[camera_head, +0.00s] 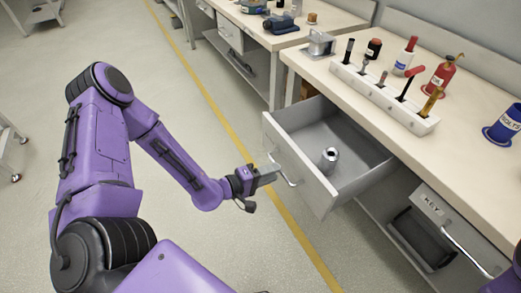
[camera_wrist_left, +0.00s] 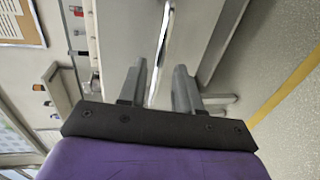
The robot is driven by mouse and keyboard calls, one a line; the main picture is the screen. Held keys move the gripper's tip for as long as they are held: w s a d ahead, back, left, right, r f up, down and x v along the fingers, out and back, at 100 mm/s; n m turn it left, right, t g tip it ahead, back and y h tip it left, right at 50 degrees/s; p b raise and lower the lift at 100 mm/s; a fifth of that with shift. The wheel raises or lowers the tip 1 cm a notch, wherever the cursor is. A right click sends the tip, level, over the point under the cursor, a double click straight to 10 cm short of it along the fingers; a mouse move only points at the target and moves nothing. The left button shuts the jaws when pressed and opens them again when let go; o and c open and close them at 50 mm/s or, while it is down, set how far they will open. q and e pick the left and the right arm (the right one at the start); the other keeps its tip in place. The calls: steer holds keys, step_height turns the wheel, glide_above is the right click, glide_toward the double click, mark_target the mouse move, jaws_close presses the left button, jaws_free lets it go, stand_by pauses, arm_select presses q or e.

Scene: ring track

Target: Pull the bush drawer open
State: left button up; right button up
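The grey drawer (camera_head: 312,186) under the workbench stands pulled out, with a metal bush (camera_head: 329,157) lying inside it. Its front label does not show. My left gripper (camera_head: 272,172) is at the bar handle (camera_head: 287,171) on the drawer front. In the left wrist view, the handle (camera_wrist_left: 162,50) runs between the two fingers of my left gripper (camera_wrist_left: 158,78). The fingers are apart, with gaps beside the bar. My right gripper is not in view.
A drawer marked KEY (camera_head: 432,205) sits to the right below the bench top. On the bench (camera_head: 465,152) are a white rack (camera_head: 385,97) of tools, a red bottle (camera_head: 440,75) and a blue container (camera_head: 504,125). The floor left of the drawer is clear.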

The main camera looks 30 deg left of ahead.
arm_select(q)
steer(key=p+v, duration=0.1)
steer(key=v, duration=0.5)
steer(key=shift+s+a, duration=0.2)
steer(key=shift+s, duration=0.15)
steer(key=s+a+f+m+g+y+p, duration=0.1)
steer(key=s+a+f+g+y, duration=0.35)
steer(key=f+y, duration=0.3)
steer(key=s+f+m+g+y, duration=0.1)
steer(key=s+f+m+g, duration=0.1)
steer(key=s, duration=0.4)
steer(key=s+f+m+g+y+p, duration=0.1)
steer(key=s+f+m+g+y, duration=0.1)
steer(key=s, duration=0.5)
steer(key=shift+d+f+m+g, duration=0.35)
steer(key=shift+f+g, duration=0.3)
steer(key=shift+g, duration=0.4)
